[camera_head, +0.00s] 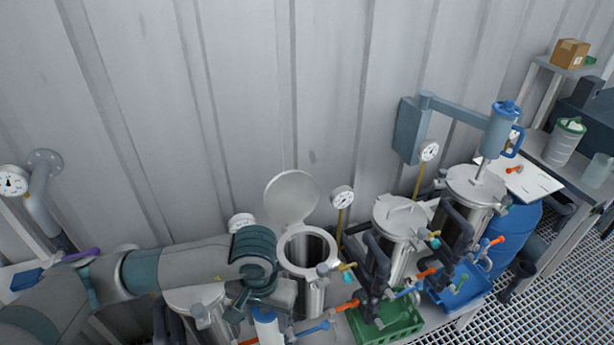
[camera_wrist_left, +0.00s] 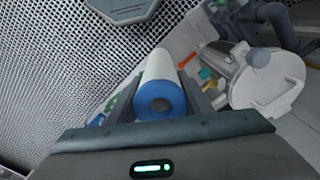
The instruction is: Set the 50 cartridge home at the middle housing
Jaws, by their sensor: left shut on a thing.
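My left gripper (camera_head: 266,312) is shut on a white cartridge (camera_head: 268,329) with a blue end cap. In the left wrist view the cartridge (camera_wrist_left: 158,68) lies between the fingers (camera_wrist_left: 160,92), its blue, holed end facing the camera. No number on it is readable. A steel housing (camera_head: 301,287) stands open just right of the gripper, its round lid (camera_head: 292,197) tipped up against the wall side. Its dark bore is empty as far as I can see. The cartridge is outside it, on its front left side. My right gripper is not in view.
A closed housing (camera_head: 192,298) is partly behind my left arm. Another closed housing (camera_head: 402,222) and one under a blue mixer (camera_head: 475,188) stand to the right. Colored valve handles, a green crate (camera_head: 408,322) and a blue tray (camera_head: 470,293) crowd the front. Pressure gauges (camera_head: 342,197) stand behind.

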